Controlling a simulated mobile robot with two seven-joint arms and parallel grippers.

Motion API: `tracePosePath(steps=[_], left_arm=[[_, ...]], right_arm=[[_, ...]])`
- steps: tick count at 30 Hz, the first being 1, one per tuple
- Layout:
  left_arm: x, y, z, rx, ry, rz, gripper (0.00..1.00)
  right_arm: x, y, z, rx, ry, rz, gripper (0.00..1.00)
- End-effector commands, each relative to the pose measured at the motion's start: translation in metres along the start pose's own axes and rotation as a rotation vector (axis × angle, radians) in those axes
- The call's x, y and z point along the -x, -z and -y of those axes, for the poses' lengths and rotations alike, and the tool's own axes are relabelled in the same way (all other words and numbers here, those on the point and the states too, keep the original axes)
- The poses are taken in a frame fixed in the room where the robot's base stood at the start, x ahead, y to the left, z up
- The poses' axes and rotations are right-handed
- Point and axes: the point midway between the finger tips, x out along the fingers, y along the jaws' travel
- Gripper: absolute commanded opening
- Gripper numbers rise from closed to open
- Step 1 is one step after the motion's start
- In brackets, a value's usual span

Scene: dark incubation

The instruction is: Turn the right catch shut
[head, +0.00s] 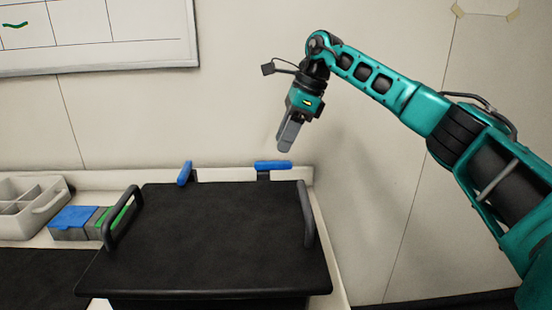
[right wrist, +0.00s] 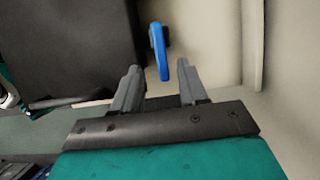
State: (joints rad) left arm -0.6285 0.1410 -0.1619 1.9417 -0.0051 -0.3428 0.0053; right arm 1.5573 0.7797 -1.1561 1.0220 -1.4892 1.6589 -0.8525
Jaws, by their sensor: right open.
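The right catch (head: 273,165) has a blue handle and sits at the back right edge of the black lid (head: 215,235). Its handle lies crosswise, along the lid's back edge. The left catch (head: 185,173) has a blue handle turned nearly front to back. My right gripper (head: 285,138) hangs fingers down, above the right catch and apart from it. In the right wrist view, the blue handle (right wrist: 159,50) shows beyond the open, empty fingers (right wrist: 158,90), between their lines. My left gripper is in neither view.
The lid has a black handle on its left side (head: 120,217) and one on its right (head: 307,213). A grey divided tray (head: 45,212) and a box with a blue lid (head: 73,217) stand at the left. The wall is close behind the catches.

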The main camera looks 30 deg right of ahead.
Motion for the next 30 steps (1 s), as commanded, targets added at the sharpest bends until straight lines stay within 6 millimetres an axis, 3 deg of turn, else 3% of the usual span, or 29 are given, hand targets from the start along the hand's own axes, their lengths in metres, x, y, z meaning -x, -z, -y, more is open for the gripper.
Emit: tracePosePath(steps=[3, 9, 21, 30], left_arm=[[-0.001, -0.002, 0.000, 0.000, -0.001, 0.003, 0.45], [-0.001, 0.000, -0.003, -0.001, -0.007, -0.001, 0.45], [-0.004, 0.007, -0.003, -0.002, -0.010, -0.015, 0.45], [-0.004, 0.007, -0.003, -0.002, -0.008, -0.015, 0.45]], right_arm=[[-0.024, 0.000, -0.001, 0.001, -0.003, -0.001, 0.43], [-0.048, 0.000, 0.000, 0.001, -0.001, 0.000, 0.43], [-0.054, -0.001, 0.000, 0.001, 0.000, 0.000, 0.43], [-0.054, -0.001, 0.000, 0.001, 0.000, 0.001, 0.14]])
